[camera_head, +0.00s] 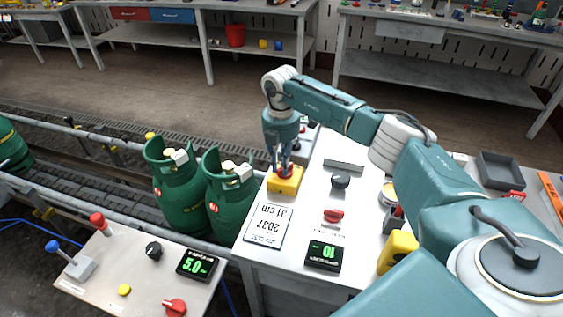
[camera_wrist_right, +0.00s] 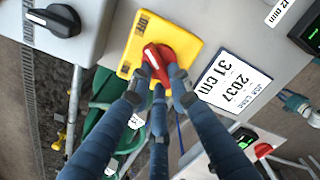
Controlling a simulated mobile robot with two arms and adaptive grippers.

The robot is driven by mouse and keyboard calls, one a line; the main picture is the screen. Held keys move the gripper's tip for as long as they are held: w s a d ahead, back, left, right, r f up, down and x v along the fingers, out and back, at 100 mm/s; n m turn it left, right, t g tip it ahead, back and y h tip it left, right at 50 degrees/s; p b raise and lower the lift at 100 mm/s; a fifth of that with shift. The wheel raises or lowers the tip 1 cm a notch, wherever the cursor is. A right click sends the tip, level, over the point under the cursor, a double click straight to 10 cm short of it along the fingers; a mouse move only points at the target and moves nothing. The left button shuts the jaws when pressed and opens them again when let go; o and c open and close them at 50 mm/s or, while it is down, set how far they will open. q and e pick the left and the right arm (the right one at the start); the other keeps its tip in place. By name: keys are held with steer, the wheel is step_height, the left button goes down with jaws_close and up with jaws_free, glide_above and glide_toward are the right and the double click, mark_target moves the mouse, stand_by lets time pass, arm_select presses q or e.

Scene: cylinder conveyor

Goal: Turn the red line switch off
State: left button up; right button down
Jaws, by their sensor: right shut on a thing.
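The red switch is a rotary knob (camera_wrist_right: 153,56) with a white mark, on a yellow plate (camera_wrist_right: 134,44). In the head view the yellow plate (camera_head: 287,187) sits at the left edge of the pale panel table (camera_head: 310,200). My right gripper (camera_head: 285,163) comes down onto the knob from above and hides most of it there. In the right wrist view the fingers of the right gripper (camera_wrist_right: 158,80) are closed around the red knob from several sides. My left gripper is in neither view.
A grey box with a black knob (camera_wrist_right: 54,20) stands close to the yellow plate. Green gas cylinders (camera_head: 180,190) stand on the conveyor to the left.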

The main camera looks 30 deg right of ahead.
steer(key=shift+w+d+r+m+p, duration=0.15)
steer(key=shift+m+p, duration=0.15)
steer(key=shift+m, duration=0.6)
steer(key=c, duration=1.6)
jaws_free()
step_height(320, 180, up, 12)
steer(key=shift+f, duration=0.1)
